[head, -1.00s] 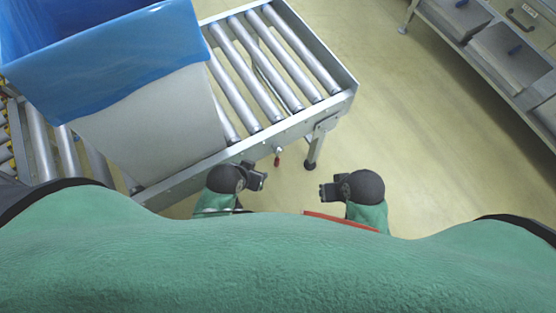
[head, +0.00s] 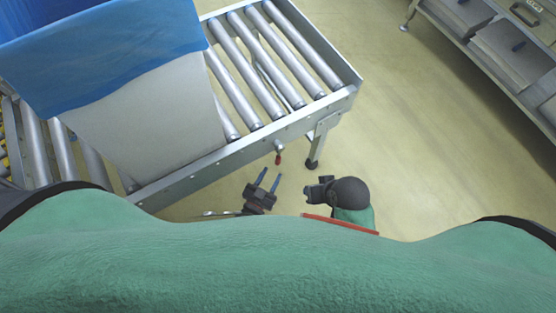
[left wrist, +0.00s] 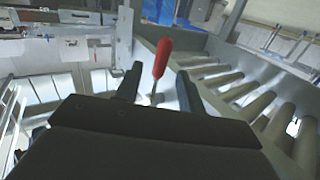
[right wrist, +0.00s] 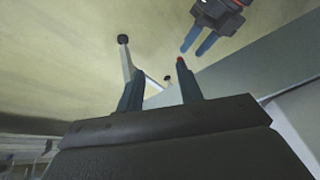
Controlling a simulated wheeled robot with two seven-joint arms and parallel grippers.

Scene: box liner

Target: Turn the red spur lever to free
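The red spur lever (head: 278,159) hangs from the side rail of the roller conveyor, near its right end. In the left wrist view the lever (left wrist: 161,58) has a red grip on a thin metal stem and stands between my left fingers, seemingly beyond them. My left gripper (head: 268,180) is open, its two blue-grey fingers pointing at the lever from just below it. I cannot tell whether they touch it. My right gripper (head: 308,190) is to the right of the left one, apart from the lever. In the right wrist view its fingers (right wrist: 158,92) are apart and empty.
The roller conveyor (head: 290,127) carries a box with a blue liner (head: 110,62) at its left. A conveyor leg (head: 315,145) stands right of the lever. A bench with grey drawers (head: 510,50) is at the upper right. Open floor (head: 420,150) lies between.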

